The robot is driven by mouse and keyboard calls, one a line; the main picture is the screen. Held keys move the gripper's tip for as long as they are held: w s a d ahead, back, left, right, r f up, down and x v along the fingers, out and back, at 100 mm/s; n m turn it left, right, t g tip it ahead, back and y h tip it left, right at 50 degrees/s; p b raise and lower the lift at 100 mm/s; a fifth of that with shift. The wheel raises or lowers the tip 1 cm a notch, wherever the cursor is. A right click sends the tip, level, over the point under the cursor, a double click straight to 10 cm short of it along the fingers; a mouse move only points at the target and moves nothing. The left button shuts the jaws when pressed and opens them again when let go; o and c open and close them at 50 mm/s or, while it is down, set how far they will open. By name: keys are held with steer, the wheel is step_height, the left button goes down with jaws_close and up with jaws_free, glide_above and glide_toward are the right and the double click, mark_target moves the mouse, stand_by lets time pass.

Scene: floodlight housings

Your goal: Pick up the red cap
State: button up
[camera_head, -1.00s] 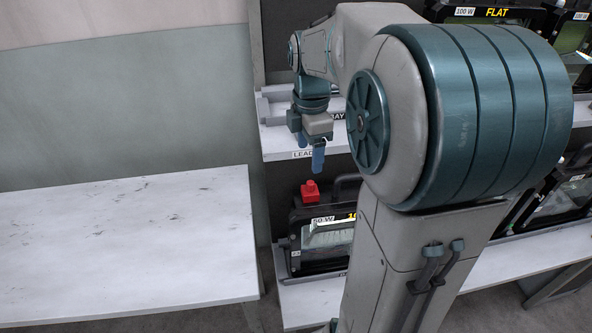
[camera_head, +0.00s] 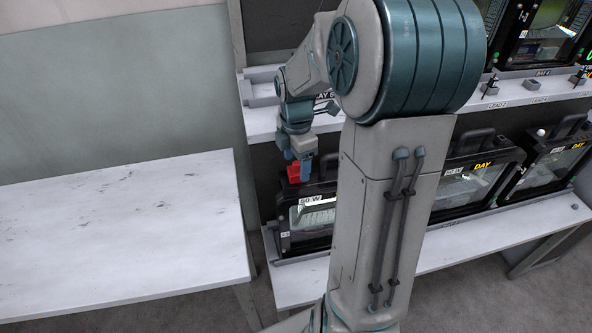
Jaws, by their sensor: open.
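The red cap (camera_head: 293,173) sits on top of the black-framed floodlight housing marked 50 W (camera_head: 310,214), at the left end of the lower shelf. My gripper (camera_head: 304,174) points down at the cap, just to its right in the picture. Its fingers are open and partly cover the cap. I cannot tell whether the fingers touch the cap or stand around it.
More housings (camera_head: 470,178) stand to the right on the lower shelf (camera_head: 500,232). The upper shelf (camera_head: 262,120) with a grey tray is close behind my wrist. A white table (camera_head: 120,235) at the left is bare. My arm hides the middle.

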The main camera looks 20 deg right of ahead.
steer(key=shift+f, duration=1.25)
steer(key=c, duration=1.3)
steer(key=shift+o, duration=0.2)
steer(key=shift+r, duration=0.15)
